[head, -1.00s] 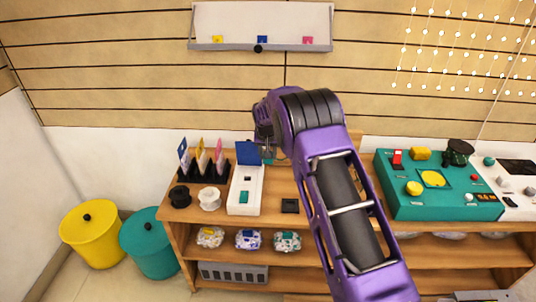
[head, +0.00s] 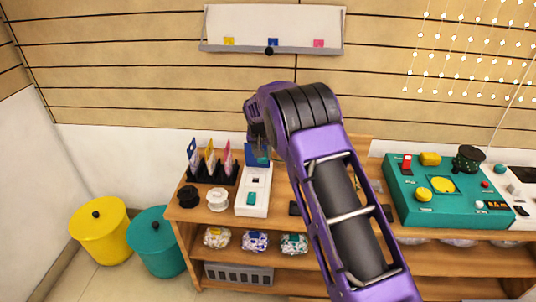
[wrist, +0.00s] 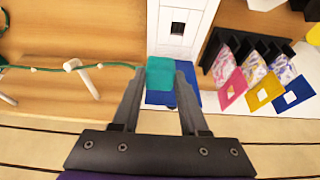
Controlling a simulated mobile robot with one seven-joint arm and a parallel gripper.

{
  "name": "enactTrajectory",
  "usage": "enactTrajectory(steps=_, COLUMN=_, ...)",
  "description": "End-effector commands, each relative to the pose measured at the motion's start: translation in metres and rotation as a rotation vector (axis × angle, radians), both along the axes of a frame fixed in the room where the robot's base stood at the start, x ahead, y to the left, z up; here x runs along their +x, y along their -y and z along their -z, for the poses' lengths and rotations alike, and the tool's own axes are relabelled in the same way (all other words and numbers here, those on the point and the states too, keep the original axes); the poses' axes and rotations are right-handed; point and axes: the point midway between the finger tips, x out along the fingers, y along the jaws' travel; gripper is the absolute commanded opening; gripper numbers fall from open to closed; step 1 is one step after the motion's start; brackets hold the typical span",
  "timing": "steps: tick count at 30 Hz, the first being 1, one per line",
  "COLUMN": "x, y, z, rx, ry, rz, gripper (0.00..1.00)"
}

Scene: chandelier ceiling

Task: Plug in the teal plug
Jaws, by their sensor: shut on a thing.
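The teal plug (wrist: 160,73) is a small block between my gripper's fingertips (wrist: 160,78), with a green cord (wrist: 110,63) running off to the left in the wrist view. My gripper is shut on it. In the head view, my gripper (head: 262,150) is in front of the blue panel at the back of the white box (head: 244,208), and the plug is hard to make out. The box has a dark square socket (wrist: 178,28) and a teal block (head: 252,197) on its front part. The plug appears apart from the socket, over the blue panel (wrist: 187,98).
A black rack (head: 214,175) with several coloured cards stands left of the box. Black (head: 187,196) and white (head: 217,200) spools stand in front of it. A white peg (wrist: 84,78) carries the cord. A teal console (head: 420,205) stands far right.

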Motion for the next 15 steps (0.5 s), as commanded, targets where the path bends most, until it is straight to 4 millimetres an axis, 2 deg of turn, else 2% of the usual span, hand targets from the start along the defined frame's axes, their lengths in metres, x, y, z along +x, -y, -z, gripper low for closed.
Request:
enactTrajectory(steps=7, x=-0.008, y=-0.017, z=-0.010, rx=0.000, ry=0.001, rz=-0.002, gripper=0.00)
enactTrajectory(steps=15, x=-0.012, y=-0.026, z=-0.016, rx=0.000, ry=0.001, rz=-0.002, gripper=0.00)
